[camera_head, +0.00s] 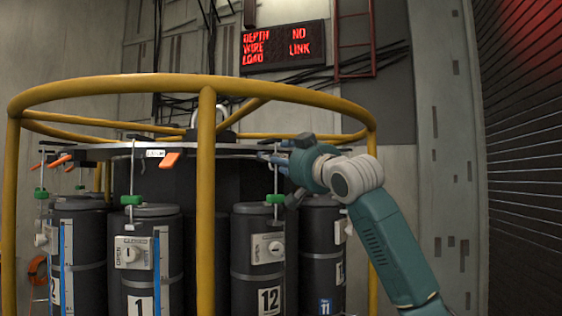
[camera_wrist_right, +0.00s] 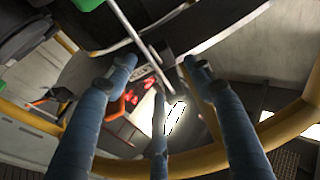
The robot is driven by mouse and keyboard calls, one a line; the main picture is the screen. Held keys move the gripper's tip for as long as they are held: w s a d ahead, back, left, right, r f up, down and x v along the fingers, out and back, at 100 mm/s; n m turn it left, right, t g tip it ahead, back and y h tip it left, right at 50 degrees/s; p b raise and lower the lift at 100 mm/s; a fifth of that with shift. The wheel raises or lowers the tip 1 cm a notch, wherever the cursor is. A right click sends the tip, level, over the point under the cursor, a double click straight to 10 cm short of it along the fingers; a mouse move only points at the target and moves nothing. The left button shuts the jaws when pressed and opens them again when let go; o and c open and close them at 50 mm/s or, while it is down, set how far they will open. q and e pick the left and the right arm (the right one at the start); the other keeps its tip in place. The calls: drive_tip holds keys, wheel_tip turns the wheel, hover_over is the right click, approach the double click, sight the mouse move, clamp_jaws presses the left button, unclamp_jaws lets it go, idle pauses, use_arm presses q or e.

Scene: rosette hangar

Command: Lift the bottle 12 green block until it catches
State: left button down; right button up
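Bottle 12 (camera_head: 258,275) is a dark cylinder hanging in the yellow-railed frame, with a white valve plate (camera_head: 268,248) above its number. Its green block (camera_head: 275,198) sits low on a thin upright rod just above the bottle top. My right gripper (camera_head: 268,156) reaches in from the right, above the green block, near the rod's upper part. In the right wrist view the blue fingers (camera_wrist_right: 160,85) are spread, with a thin metal rod running between them. A green piece (camera_wrist_right: 87,3) shows at the top edge there, apart from the fingers. My left gripper is out of view.
A yellow post (camera_head: 206,200) stands left of bottle 12, under a yellow ring rail (camera_head: 130,84). Bottle 1 (camera_head: 142,285) and bottle 11 (camera_head: 318,270) hang on either side. Orange tags (camera_head: 170,160) hang at the plate edge. A red-lettered sign (camera_head: 283,46) is on the wall.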

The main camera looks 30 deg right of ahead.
drive_tip(key=shift+a+f, duration=0.1)
drive_tip(key=shift+a, duration=0.05)
drive_tip(key=b+v, duration=0.5)
drive_tip(key=v, duration=0.4)
idle(0.6)
drive_tip(key=shift+w, duration=0.1)
idle(0.4)
